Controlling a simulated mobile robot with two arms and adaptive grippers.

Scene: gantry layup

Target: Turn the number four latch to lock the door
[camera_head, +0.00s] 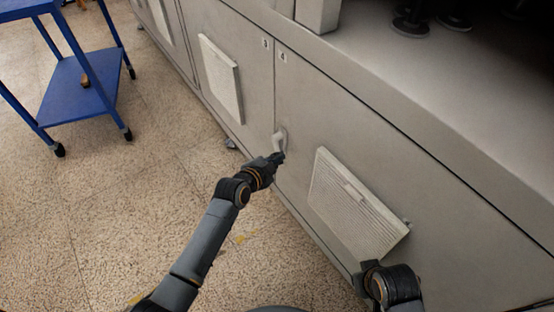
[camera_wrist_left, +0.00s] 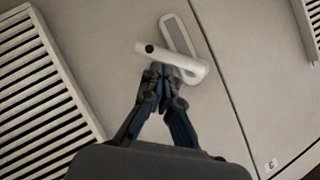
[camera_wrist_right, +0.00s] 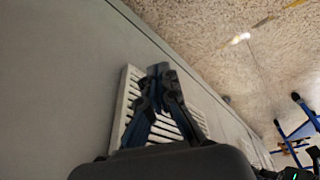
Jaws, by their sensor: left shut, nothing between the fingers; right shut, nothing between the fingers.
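The number four latch (camera_head: 279,141) is a pale handle on the grey cabinet front, by the seam below the labels 3 and 4. In the left wrist view the latch lever (camera_wrist_left: 182,62) lies across its oblong mounting plate (camera_wrist_left: 178,32), at an angle to it, with a dark round spot at the lever's free end. My left gripper (camera_head: 279,158) is shut and empty just below the lever; whether its tips touch the lever I cannot tell. The number four door (camera_head: 310,115) looks flush with its neighbour. My right gripper (camera_wrist_right: 160,72) is shut and empty, in front of a vent.
A louvred vent (camera_head: 350,205) sticks out from the door near my right arm; another vent (camera_head: 220,78) is on the neighbouring door. The countertop edge (camera_head: 400,110) overhangs the doors. A blue cart (camera_head: 75,90) stands at upper left. The speckled floor (camera_head: 120,210) between is mostly clear.

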